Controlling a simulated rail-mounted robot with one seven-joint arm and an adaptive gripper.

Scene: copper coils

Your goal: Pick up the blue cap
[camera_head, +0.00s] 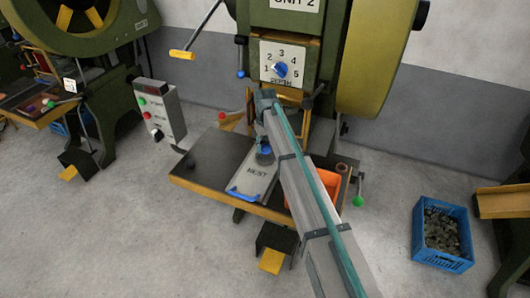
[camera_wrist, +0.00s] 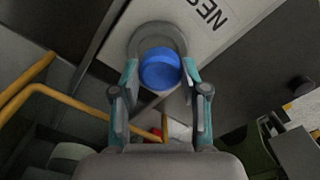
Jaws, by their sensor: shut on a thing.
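The blue cap (camera_wrist: 160,72) is a round blue piece between the fingertips of my gripper (camera_wrist: 159,80) in the wrist view. My gripper is shut on it from both sides. Behind the cap, a grey round ring (camera_wrist: 136,42) shows on the pale plate marked NEST. In the head view, a small blue patch, the cap (camera_head: 265,151), shows beside my arm over the NEST plate (camera_head: 254,175). My arm hides most of my gripper there. I cannot tell whether the cap touches the ring or is held above it.
The plate lies on the press table (camera_head: 205,165), with an orange bin (camera_head: 328,185) on its right. The press has a numbered dial (camera_head: 280,69) above. A control box (camera_head: 160,112) stands left. A blue crate (camera_head: 442,235) of metal pieces is on the floor at right.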

